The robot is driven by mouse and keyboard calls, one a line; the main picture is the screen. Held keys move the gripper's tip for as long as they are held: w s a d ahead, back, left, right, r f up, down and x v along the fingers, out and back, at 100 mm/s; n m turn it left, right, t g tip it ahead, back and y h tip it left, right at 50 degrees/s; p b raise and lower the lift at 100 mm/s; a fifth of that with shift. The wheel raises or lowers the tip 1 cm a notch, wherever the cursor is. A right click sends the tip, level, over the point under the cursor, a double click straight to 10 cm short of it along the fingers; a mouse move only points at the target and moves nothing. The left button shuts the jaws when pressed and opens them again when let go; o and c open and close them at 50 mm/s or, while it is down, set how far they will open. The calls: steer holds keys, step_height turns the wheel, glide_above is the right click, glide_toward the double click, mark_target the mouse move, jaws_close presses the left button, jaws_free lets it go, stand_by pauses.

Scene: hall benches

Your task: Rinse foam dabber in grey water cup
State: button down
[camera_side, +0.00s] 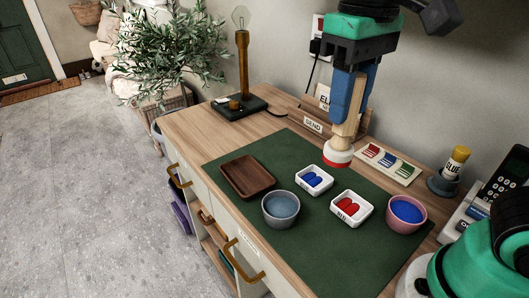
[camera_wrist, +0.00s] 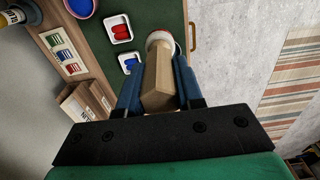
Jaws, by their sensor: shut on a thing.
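My gripper (camera_side: 350,104) is shut on the foam dabber's pale wooden handle and holds the dabber nearly upright, foam end down. The foam dabber (camera_side: 338,153) has a white head with a red underside and looks held in the air above the mat's back part. In the wrist view the dabber (camera_wrist: 157,82) sits between my blue fingers (camera_wrist: 160,88), its head pointing away. The grey water cup (camera_side: 281,216) stands on the mat's front part, left of and nearer than the dabber, with grey-blue water inside.
On the green mat (camera_side: 310,250) are a brown tray (camera_side: 248,177), a white dish with blue pieces (camera_side: 314,181), a white dish with red pieces (camera_side: 351,209) and a pink cup of blue liquid (camera_side: 406,215). A lamp (camera_side: 241,70) and glue bottle (camera_side: 456,163) stand beyond.

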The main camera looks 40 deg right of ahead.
steer(key=c, duration=1.4)
jaws_free()
jaws_close()
steer(key=shift+w+f, duration=0.15)
steer(key=shift+w, duration=0.05)
steer(key=shift+w+a+f, duration=0.1)
steer(key=shift+w+f, duration=1.3)
steer(key=shift+f, duration=1.75)
steer(key=shift+w+a+f, duration=0.1)
steer(key=shift+w+f, duration=1.35)
steer(key=shift+f, duration=1.75)
steer(key=shift+w+a+f, duration=0.1)
steer(key=shift+w+f, duration=1.3)
steer(key=shift+f, duration=1.75)
steer(key=shift+f, duration=0.25)
